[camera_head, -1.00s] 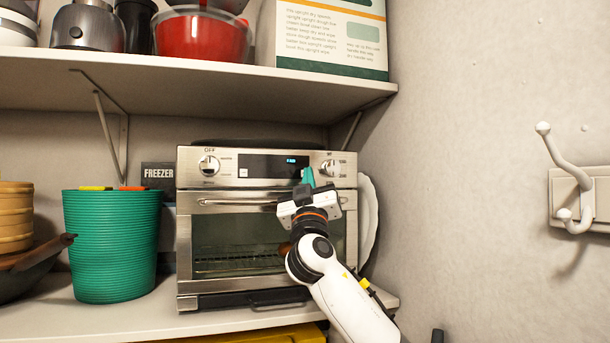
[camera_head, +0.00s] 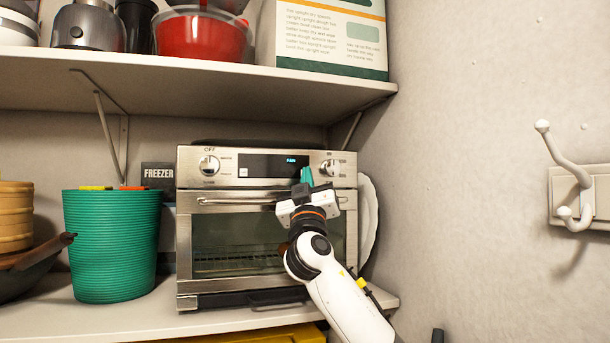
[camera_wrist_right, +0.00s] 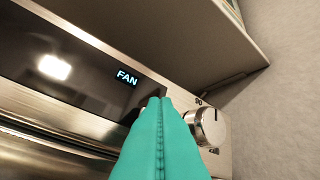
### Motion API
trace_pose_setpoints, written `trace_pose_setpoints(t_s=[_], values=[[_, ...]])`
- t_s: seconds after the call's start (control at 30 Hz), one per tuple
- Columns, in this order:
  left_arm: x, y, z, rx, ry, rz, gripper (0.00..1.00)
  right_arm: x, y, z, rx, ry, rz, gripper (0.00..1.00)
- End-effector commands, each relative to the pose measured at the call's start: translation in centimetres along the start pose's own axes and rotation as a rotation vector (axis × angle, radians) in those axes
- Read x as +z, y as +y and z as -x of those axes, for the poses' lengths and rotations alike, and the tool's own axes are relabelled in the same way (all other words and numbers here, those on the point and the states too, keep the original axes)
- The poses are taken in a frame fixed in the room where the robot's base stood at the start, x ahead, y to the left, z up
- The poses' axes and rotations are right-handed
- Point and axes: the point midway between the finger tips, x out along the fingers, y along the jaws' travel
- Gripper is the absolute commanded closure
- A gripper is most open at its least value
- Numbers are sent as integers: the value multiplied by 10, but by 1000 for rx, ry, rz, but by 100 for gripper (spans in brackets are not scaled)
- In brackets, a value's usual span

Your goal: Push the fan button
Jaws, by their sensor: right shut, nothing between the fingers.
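A silver toaster oven (camera_head: 215,235) stands on the lower shelf. Its dark display panel (camera_head: 262,166) lies between two knobs and shows lit text, which reads FAN (camera_wrist_right: 127,77) in the right wrist view. My right gripper (camera_head: 306,172) is shut and empty, its teal fingers pointing at the panel's lower right part, left of the right knob (camera_head: 331,168). In the right wrist view the fingertips (camera_wrist_right: 160,100) are just below and right of the FAN text. I cannot tell whether they touch the panel. A fan button apart from the lit text is not distinguishable. My left gripper is not in view.
An upper shelf (camera_head: 200,85) holding a red bowl (camera_head: 203,38) and a box overhangs the oven. A green ribbed bin (camera_head: 110,245) stands left of it. The oven's door handle (camera_head: 237,201) sticks out below the panel. A wall hook (camera_head: 570,185) is at right.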

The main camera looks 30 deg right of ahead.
Motion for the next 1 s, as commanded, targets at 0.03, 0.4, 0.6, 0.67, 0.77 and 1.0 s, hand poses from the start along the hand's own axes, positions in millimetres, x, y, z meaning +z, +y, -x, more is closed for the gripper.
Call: trace_pose_setpoints(t_s=[0.03,0.4,0.6,0.67,0.77,1.0], values=[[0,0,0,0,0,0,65,0,0,0,0,0,0,100],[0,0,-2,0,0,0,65,-2,2,-3,-1,0,0,100],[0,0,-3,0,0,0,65,-3,3,-5,-2,0,0,100],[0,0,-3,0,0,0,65,-4,3,-6,-2,0,0,100],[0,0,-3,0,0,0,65,-4,3,-7,-2,1,0,100],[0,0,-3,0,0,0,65,-4,2,-9,-5,0,-1,100]])
